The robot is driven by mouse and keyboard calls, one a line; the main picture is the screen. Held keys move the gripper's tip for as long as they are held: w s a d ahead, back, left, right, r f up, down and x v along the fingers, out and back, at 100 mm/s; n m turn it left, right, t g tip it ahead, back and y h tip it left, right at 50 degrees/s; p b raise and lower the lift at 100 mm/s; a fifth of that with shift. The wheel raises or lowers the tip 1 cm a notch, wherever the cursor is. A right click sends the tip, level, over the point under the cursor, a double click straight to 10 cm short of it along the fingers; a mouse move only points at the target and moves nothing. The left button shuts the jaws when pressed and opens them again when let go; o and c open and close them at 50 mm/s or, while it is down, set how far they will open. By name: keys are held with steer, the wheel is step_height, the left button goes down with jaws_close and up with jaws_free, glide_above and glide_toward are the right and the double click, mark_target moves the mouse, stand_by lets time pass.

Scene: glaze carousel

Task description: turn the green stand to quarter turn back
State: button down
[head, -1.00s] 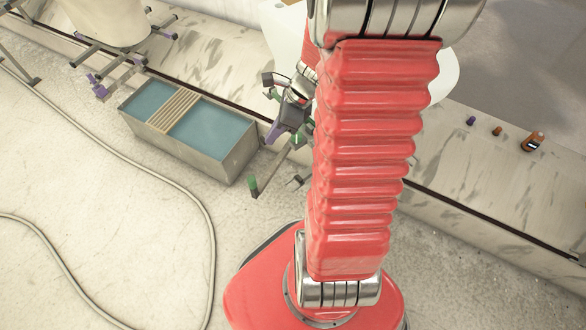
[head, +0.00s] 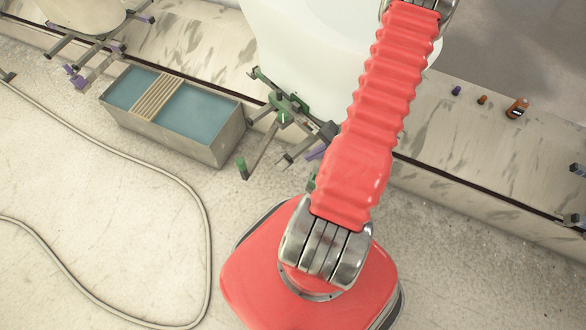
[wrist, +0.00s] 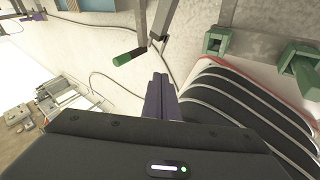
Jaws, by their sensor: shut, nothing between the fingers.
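The green stand has grey bars and green blocks (head: 285,108) under a large white rounded vessel (head: 310,45). A green-tipped handle (head: 242,168) sticks out toward the floor at its left. My gripper (head: 317,152), with purple fingers, is beside the stand's right part in the head view, partly behind my red arm. In the wrist view the purple fingers (wrist: 158,96) are shut and empty. There a green handle (wrist: 128,56) lies just left of and beyond the fingertips, apart from them. Green blocks (wrist: 217,40) on a grey bar show at the right. Part of the stand is hidden by my arm.
A grey tank (head: 175,110) of blue liquid with a slatted board stands left of the stand. A purple-tipped stand (head: 85,65) is farther left. Small pegs (head: 482,99) and an orange device (head: 517,108) sit on the ledge at right. A hose (head: 185,185) crosses the open floor.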

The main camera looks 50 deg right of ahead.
steer(key=s+f+m, duration=0.1)
steer(key=f+m, duration=0.1)
steer(key=s+f+m, duration=0.2)
steer(key=f, duration=0.1)
steer(key=shift+s+m, duration=0.2)
steer(key=shift+m, duration=0.2)
steer(key=w+a+f, duration=0.3)
steer(key=w+f, duration=0.4)
steer(key=w, duration=0.2)
steer(key=shift+a+f, duration=0.2)
steer(key=shift+f, duration=0.2)
